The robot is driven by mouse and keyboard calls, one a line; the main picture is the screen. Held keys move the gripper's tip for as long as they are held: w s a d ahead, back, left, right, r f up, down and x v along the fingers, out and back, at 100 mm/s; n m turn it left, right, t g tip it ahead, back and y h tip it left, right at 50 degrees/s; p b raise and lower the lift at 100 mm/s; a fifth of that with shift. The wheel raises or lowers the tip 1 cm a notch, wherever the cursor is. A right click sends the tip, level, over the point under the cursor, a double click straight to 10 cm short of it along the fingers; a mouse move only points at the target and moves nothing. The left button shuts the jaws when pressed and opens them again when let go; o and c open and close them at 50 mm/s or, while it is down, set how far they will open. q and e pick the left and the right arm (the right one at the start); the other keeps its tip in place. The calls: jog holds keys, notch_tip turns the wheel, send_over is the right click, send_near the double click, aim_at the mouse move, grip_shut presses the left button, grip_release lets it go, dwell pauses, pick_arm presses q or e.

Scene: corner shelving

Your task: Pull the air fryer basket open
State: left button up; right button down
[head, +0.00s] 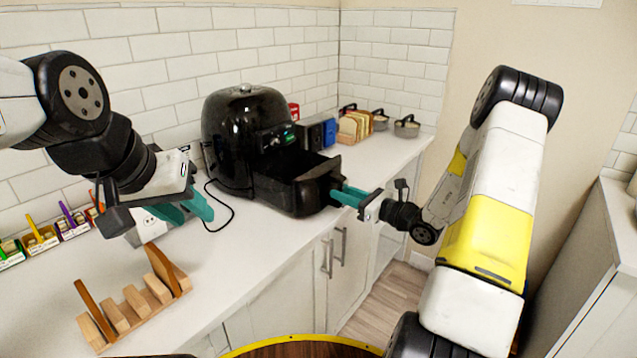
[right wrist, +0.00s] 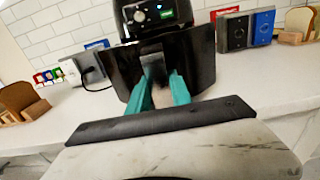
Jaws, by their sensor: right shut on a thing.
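The black air fryer (head: 246,135) stands on the white counter against the tiled wall. Its basket (head: 297,189) is pulled partly out, and the open top of the basket shows. My right gripper (head: 338,191) is shut on the basket's handle; in the right wrist view its teal fingers (right wrist: 163,92) are on either side of the handle (right wrist: 153,66) at the basket's front (right wrist: 198,65). My left gripper (head: 190,209) is open and empty above the counter, left of the fryer, with its teal fingers apart.
A wooden rack (head: 137,304) lies at the counter's near left. Small coloured-divider holders (head: 40,238) line the wall at left. Bread slices in a rack (head: 354,127), dark and blue boxes (head: 318,133) and pots (head: 406,127) stand right of the fryer. A black cable (head: 225,205) lies beside the fryer.

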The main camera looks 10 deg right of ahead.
jog(key=shift+v, duration=1)
jog(key=c, duration=1.2)
grip_release()
jog(key=shift+o, duration=0.2)
jog(key=v, duration=0.7)
jog(key=shift+s+d, duration=0.25)
